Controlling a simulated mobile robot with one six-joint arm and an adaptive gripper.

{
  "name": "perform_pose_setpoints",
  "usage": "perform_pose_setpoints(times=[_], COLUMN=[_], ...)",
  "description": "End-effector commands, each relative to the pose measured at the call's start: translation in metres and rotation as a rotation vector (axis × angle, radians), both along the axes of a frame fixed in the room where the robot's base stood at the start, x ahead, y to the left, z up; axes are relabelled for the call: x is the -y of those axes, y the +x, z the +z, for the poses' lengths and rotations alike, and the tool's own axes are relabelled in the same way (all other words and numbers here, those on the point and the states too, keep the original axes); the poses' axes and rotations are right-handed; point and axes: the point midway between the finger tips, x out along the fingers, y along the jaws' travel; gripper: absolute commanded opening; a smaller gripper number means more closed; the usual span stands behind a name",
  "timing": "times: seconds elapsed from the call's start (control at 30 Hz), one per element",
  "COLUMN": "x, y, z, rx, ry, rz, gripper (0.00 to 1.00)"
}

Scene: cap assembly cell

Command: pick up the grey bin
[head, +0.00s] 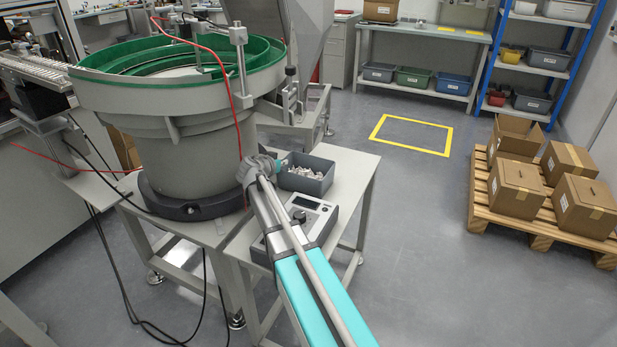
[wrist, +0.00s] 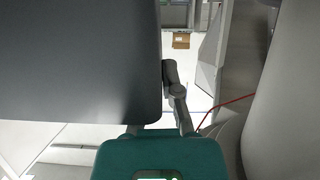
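A grey bin (head: 304,182) with white parts in it stands on the small grey table (head: 345,172), beside the bowl feeder. In the head view my gripper (head: 281,167) is at the bin's left rim, its tip partly hidden by my own wrist. In the wrist view a large dark grey surface (wrist: 80,60), which looks like the bin's wall, fills the upper left. One grey finger of my gripper (wrist: 174,92) shows along its right edge, very close to it or touching. The other finger is hidden, so the finger gap and any grasp cannot be seen.
The bowl feeder (head: 190,110) with a green rim stands close on the left. A control box with a display (head: 305,218) sits in front of the bin. A pallet (head: 540,222) with cartons is at right. The floor between is clear, with a yellow-marked rectangle (head: 447,141).

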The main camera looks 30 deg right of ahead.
Motion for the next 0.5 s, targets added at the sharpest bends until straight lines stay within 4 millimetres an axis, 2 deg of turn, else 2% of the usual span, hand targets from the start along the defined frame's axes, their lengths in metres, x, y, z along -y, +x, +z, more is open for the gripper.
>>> perform_pose_setpoints(times=[0.5], x=[0.0003], y=[0.0000], z=[0.0093], rx=[0.000], ry=[0.000], rz=[0.000], gripper=[0.00])
